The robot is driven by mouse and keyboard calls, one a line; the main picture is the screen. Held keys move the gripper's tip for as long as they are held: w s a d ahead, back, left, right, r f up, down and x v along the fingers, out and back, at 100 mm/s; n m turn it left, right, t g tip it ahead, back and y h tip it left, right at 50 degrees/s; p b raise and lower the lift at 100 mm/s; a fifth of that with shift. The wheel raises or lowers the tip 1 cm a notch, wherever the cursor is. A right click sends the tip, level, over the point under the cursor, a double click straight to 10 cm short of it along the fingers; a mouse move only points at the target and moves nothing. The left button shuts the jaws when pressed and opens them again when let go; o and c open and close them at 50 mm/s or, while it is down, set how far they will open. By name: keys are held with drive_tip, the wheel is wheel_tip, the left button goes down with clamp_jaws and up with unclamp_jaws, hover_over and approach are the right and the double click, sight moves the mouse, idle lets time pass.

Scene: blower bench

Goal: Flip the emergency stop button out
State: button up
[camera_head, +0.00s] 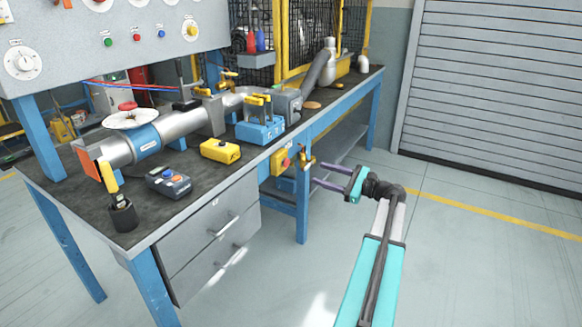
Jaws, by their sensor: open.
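A yellow box with a small red button (287,161), which looks like the emergency stop, is mounted on the front side of the bench below the top edge. The button is small in the view, and I cannot tell whether it is pressed in or out. My gripper (320,174) is to the right of the box, in front of the bench. Its two dark purple fingers are apart, point left toward the bench and hold nothing. I cannot tell the exact gap between the fingers and the button.
The dark bench top (208,189) carries a metal pipe assembly with a white handwheel (129,117), a yellow box (220,150), a blue clamp block (260,130) and a grey control box (169,182). Open floor lies right.

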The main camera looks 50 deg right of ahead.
sight(288, 164)
drive_tip(key=shift+w, duration=0.1)
drive_tip(key=b+x, duration=0.2)
drive_tip(key=x, duration=1.1)
drive_tip(key=shift+w+d+b, duration=0.1)
drive_tip(key=shift+d+b, duration=0.05)
drive_tip(key=shift+b, duration=0.15)
drive_tip(key=shift+c, duration=0.4)
clamp_jaws()
